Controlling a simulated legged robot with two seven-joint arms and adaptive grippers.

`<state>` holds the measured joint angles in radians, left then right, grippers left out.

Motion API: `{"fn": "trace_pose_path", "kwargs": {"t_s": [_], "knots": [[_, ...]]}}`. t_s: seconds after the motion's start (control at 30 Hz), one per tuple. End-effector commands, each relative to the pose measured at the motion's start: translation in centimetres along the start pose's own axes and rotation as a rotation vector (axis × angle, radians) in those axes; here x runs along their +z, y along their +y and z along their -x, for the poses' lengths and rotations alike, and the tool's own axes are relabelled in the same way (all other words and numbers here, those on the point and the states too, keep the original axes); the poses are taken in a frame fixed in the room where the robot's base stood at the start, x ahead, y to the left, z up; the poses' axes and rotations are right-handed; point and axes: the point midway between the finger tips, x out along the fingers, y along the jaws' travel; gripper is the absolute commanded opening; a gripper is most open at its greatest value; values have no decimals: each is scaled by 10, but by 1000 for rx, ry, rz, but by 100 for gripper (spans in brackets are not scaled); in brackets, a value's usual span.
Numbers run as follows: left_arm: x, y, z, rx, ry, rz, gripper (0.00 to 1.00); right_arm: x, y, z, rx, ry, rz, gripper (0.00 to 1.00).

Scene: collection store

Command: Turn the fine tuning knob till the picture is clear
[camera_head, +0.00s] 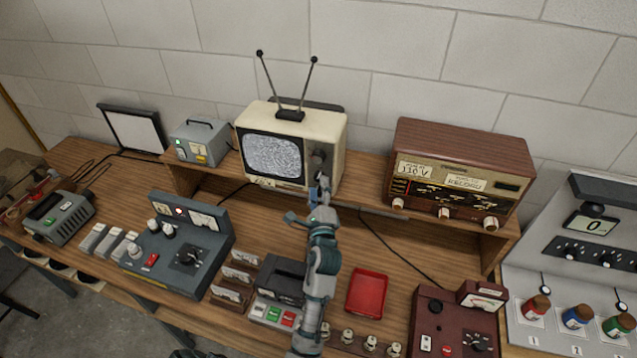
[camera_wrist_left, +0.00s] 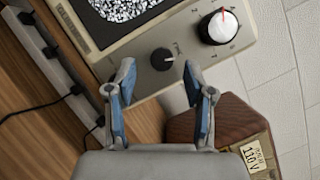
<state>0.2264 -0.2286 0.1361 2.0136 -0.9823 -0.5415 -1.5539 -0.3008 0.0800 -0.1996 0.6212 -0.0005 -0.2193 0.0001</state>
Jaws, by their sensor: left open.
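The cream television (camera_head: 325,130) stands on the raised wooden shelf, and its screen (camera_head: 273,155) shows grey speckled noise. A small dark round knob (camera_wrist_left: 162,59) with a pale pointer line is on its front panel, probably the fine tuning knob. A larger white dial (camera_wrist_left: 219,27) with a red pointer sits beside it. My left gripper (camera_wrist_left: 160,72) is open, its blue fingertips on either side of the dark knob; I cannot tell whether they touch it. In the head view my left gripper (camera_head: 320,187) covers the panel's lower part. My right gripper is not in view.
A brown wooden radio (camera_head: 460,160) stands right of the television, and a grey metal box (camera_head: 200,142) stands left of it. Below are a blue-grey control panel (camera_head: 180,245) and a red tray (camera_head: 368,292). Two antenna rods (camera_head: 290,85) rise from the television's top.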

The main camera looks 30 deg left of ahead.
Motion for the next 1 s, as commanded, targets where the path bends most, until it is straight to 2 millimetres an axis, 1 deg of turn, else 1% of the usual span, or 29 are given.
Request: {"fn": "trace_pose_path", "kwargs": {"t_s": [0.03,0.2,0.3,0.4,0.5,0.6,1.0], "knots": [[-1,2,13,3,3,1,53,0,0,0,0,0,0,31],[-2,2,52,4,3,1,53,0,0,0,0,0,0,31],[-2,2,70,4,3,2,53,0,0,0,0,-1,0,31],[-2,2,82,4,2,0,53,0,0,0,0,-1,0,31],[-2,2,90,4,2,1,53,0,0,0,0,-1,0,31],[-2,1,92,3,1,1,53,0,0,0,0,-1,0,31],[-2,1,92,2,1,0,53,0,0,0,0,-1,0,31]]}}
